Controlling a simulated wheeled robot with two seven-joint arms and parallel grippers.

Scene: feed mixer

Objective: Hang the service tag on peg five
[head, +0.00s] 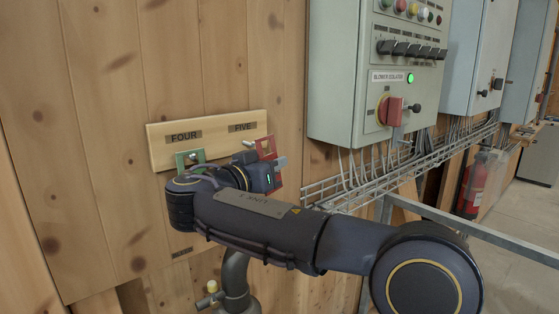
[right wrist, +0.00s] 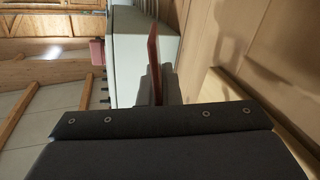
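A wooden peg board (head: 215,135) on the plank wall carries the labels FOUR (head: 184,136) and FIVE (head: 243,127). A green tag (head: 188,160) hangs under FOUR. Peg five (head: 248,143) sticks out under FIVE. The red service tag (head: 266,147), with a hole near its top, is just right of peg five. It appears apart from the peg, but depth is hard to judge. My right gripper (head: 277,172) is shut on the tag's lower part. In the right wrist view the tag (right wrist: 153,50) stands edge-on between the grey fingers (right wrist: 160,85). My left gripper is not in view.
A grey control cabinet (head: 340,75) with a red isolator switch (head: 391,111) stands out to the right of the board. A wire cable tray (head: 370,180) runs below it. A pipe with a valve (head: 236,275) is below my right arm. A fire extinguisher (head: 472,187) stands farther right.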

